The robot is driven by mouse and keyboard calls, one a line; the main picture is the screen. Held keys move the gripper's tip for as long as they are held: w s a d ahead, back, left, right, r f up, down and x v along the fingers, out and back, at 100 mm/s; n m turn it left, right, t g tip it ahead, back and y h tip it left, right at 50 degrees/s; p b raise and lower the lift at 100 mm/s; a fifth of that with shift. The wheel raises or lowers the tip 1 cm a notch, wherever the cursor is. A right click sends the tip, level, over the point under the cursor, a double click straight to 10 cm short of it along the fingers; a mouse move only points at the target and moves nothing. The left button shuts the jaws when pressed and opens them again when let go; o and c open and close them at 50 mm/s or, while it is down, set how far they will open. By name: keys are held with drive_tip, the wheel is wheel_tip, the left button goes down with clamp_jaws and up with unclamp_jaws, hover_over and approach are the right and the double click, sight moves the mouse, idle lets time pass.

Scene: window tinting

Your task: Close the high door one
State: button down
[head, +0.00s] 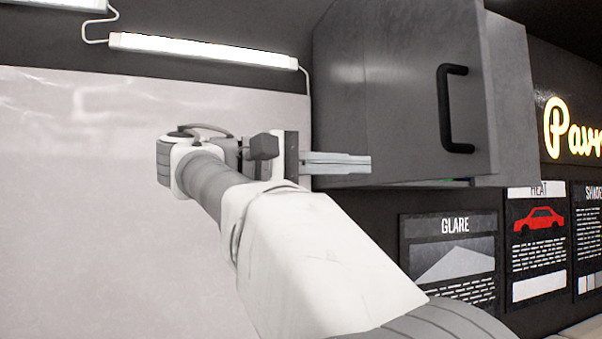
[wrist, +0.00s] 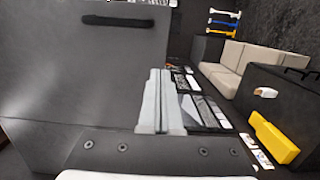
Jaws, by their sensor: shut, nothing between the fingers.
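The high door (head: 390,90) is a grey panel on a wall cabinet, with a black bar handle (head: 455,108) near its right edge. It appears to stand ajar, with part of the cabinet behind its right edge and a bit of green below. My gripper (head: 368,165) is shut and empty, its fingers pointing right across the door's lower left part. In the wrist view the door (wrist: 75,85) fills the left side, its handle (wrist: 118,20) is at the top, and my shut fingers (wrist: 160,75) are beside the panel. Contact with the door cannot be told.
Lit tube lamps (head: 205,48) hang on the wall at the upper left, above a large pale panel (head: 90,200). Posters, one reading GLARE (head: 450,262), are below the cabinet. In the wrist view a beige sofa (wrist: 245,65) and a yellow object (wrist: 272,138) are farther off right.

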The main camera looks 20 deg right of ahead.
sight(449, 168)
drive_tip(key=d, duration=0.4)
drive_tip(key=d+p, duration=0.1)
drive_tip(key=d, duration=0.9)
drive_tip(key=shift+s+p, duration=0.3)
drive_tip(key=shift+d, duration=0.1)
